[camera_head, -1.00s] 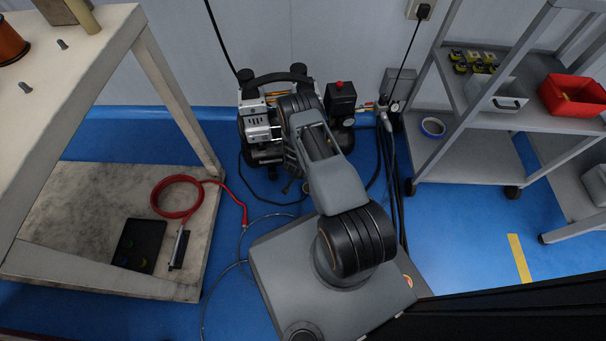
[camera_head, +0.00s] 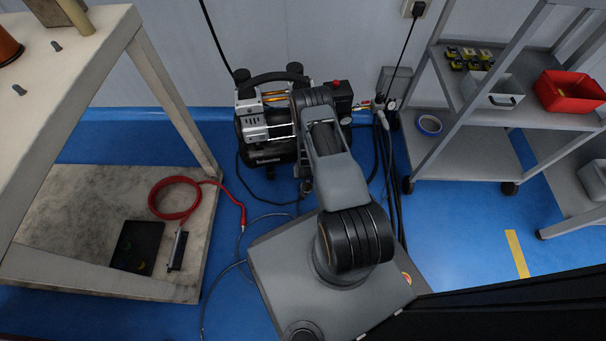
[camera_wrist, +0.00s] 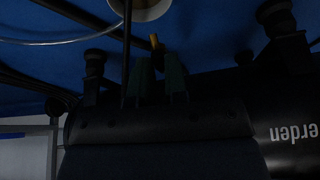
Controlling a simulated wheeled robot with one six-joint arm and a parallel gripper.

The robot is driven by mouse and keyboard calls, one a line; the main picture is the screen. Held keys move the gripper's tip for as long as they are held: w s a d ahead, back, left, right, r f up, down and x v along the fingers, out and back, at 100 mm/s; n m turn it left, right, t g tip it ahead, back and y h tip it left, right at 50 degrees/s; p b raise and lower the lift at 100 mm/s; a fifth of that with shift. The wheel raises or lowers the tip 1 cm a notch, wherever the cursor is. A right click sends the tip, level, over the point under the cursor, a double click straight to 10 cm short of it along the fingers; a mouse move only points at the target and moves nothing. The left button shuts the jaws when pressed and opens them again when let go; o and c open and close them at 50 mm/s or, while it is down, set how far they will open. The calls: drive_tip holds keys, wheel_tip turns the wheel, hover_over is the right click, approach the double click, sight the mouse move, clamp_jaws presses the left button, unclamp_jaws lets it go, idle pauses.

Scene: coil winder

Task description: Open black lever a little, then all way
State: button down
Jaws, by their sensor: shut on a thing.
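The black and silver air compressor (camera_head: 262,135) stands on the blue floor by the wall. A small yellow-orange fitting (camera_wrist: 154,42) shows just beyond the fingertips. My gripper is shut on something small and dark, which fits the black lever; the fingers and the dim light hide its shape. In the head view my arm hides the gripper.
A white table (camera_head: 85,55) with a low shelf stands at left; a red coiled hose (camera_head: 172,212) lies on that shelf. A grey shelf trolley (camera_head: 470,150) stands at right. Black cables (camera_head: 392,185) and a thin hose (camera_head: 240,235) run over the floor near my base.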

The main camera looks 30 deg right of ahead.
drive_tip(key=shift+d+n+y, duration=0.25)
drive_tip(key=shift+n+y, duration=0.05)
drive_tip(key=shift+n, duration=0.5)
drive_tip(key=c, duration=1.1)
unclamp_jaws()
drive_tip(key=shift+c, duration=0.2)
drive_tip(key=shift+r, duration=0.1)
drive_tip(key=p+v, duration=0.6)
drive_tip(key=v, duration=0.7)
drive_tip(key=shift+s+r, duration=0.25)
drive_tip(key=shift+s, duration=0.15)
